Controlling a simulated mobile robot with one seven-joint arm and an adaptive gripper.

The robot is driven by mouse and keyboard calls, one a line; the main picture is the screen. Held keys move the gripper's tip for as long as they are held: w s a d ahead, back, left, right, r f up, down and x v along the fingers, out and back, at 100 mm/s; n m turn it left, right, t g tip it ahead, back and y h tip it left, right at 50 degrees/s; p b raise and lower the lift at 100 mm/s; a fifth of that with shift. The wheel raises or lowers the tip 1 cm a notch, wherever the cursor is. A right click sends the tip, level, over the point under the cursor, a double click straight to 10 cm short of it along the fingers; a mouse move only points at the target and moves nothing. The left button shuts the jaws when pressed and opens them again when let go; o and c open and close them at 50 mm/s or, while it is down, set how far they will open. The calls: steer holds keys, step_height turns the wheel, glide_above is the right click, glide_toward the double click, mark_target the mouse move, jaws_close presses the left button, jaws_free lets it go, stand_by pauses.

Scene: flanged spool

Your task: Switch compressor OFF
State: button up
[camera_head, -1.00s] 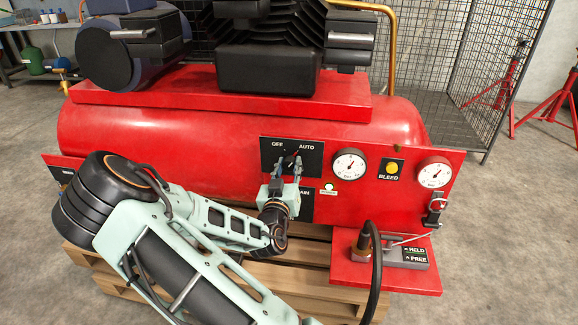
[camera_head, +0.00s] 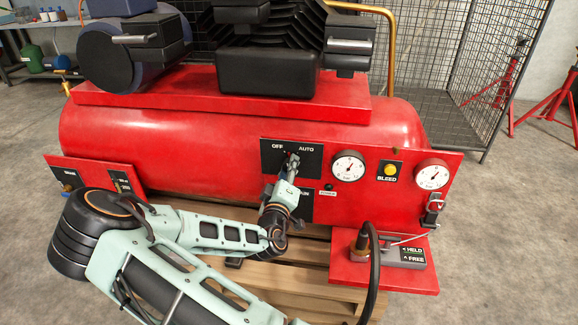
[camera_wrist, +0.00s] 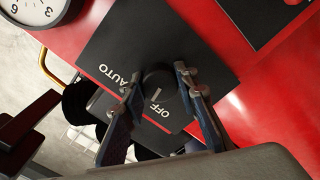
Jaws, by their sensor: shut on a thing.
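The black OFF/AUTO panel (camera_head: 268,161) is on the red front plate of the compressor (camera_head: 220,130). In the wrist view, its round black knob (camera_wrist: 157,78) sits between the two fingers of my gripper (camera_wrist: 158,85), which is shut on it. The white mark on the knob faces the OFF label (camera_wrist: 159,112); the AUTO label (camera_wrist: 112,73) is off to the left. In the head view my gripper (camera_head: 289,162) is at the panel and hides most of the knob. The small POWER lamp (camera_head: 329,187) looks dark.
Two gauges (camera_head: 348,166) and a yellow BLEED button (camera_head: 391,170) are right of the panel. A hose (camera_head: 375,265) rises from a red shelf (camera_head: 350,275) at lower right. A wooden pallet (camera_head: 300,285) lies below.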

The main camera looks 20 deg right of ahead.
steer(key=shift+n+p, duration=0.3)
steer(key=shift+n, duration=2)
steer(key=o, duration=1.2)
steer(key=shift+c, duration=0.2)
steer(key=v, duration=1.2)
